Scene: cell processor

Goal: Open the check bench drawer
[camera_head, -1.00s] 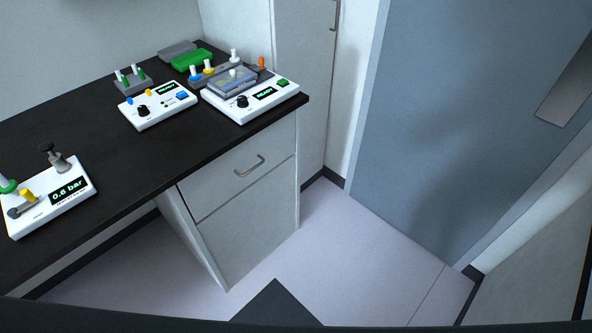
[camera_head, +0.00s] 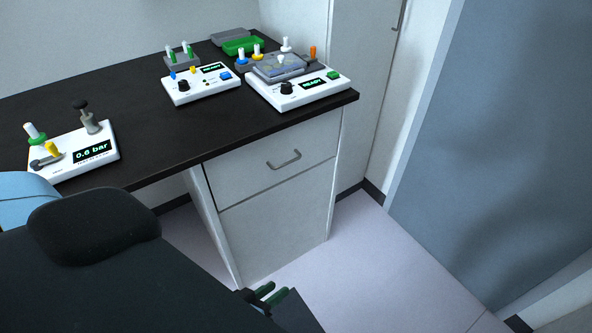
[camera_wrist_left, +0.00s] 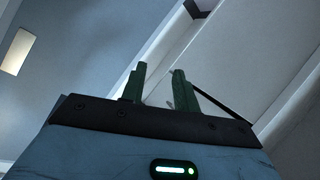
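The check bench drawer (camera_head: 245,175) is the upper front of the pale cabinet under the black worktop. Its front looks flush with the cabinet, so it appears closed. Its grey bar handle (camera_head: 284,160) is in plain view with nothing on it. My left gripper (camera_head: 275,291) is low in front of the cabinet, below the handle and apart from it. Its two green fingers stand apart with nothing seen held; they also show in the left wrist view (camera_wrist_left: 160,70). A pale panel lies beyond them there. My right gripper is not in view.
The worktop (camera_head: 140,125) carries a pressure unit (camera_head: 80,160) reading 0.6 bar and two white READY units (camera_head: 200,88) (camera_head: 300,93). A blue-grey door (camera_head: 500,150) stands at the right. The floor (camera_head: 370,260) between is clear.

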